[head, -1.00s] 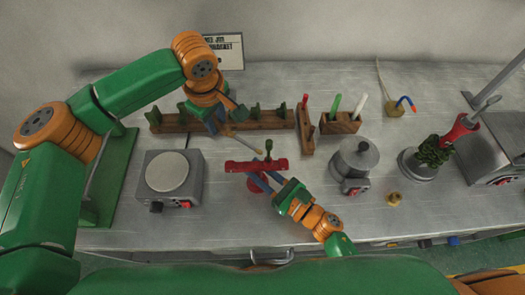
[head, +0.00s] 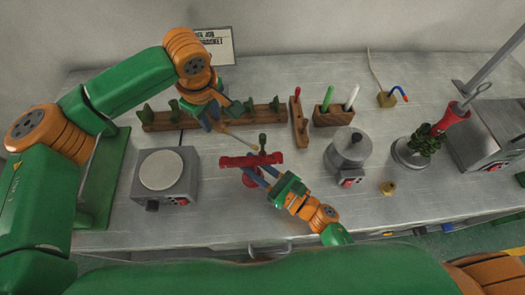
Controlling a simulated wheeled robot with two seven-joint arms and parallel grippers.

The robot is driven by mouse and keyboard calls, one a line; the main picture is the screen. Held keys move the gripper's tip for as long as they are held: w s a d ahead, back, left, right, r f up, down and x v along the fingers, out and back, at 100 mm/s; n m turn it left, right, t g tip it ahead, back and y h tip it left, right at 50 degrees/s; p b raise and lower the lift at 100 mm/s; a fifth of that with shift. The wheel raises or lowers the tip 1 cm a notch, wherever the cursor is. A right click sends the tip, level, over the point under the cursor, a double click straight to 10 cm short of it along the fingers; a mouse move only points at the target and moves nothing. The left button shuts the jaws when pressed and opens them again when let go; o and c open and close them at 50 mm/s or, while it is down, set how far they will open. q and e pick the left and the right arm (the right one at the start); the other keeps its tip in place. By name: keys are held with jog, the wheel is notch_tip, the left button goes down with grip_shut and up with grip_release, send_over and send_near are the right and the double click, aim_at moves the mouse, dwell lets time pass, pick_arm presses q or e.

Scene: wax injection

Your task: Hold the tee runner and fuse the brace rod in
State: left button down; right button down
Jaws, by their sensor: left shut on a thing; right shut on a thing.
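The tee runner (head: 236,161) appears to be the red bar near the middle of the table, with a rounded red part below it. A green piece (head: 263,142) stands up from it. My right gripper (head: 257,172) is shut on the runner from the front. My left gripper (head: 214,126) is shut on a thin pale rod (head: 237,139), apparently the brace rod. The rod slants down to the right, its far tip close to the green piece. I cannot tell whether they touch.
A wooden rack (head: 160,122) with green pieces stands behind, beside a smaller wooden rack (head: 298,125). A hotplate (head: 162,170) is at left, a lidded pot (head: 348,150) at right. A block (head: 333,117) holds green and white sticks. A small brass piece (head: 388,187) lies front right.

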pick_arm(q)
jog(key=shift+s+d, duration=0.3)
jog(key=shift+d, duration=0.1)
dwell(1.9)
jog(key=shift+w+a+r, duration=0.6)
jog(key=shift+a+r, duration=0.05)
jog(key=shift+a, duration=0.2)
jog(key=shift+w+a+r, duration=0.55)
jog(key=shift+a+r, duration=0.05)
jog(key=shift+a, duration=0.2)
jog(key=shift+w+v, duration=0.2)
jog(key=shift+v, duration=0.75)
jog(key=shift+w+v, duration=0.25)
jog(key=shift+v, duration=0.75)
jog(key=shift+r, duration=0.1)
pick_arm(e)
jog(key=c, duration=0.6)
grip_release()
jog(key=shift+o, duration=0.2)
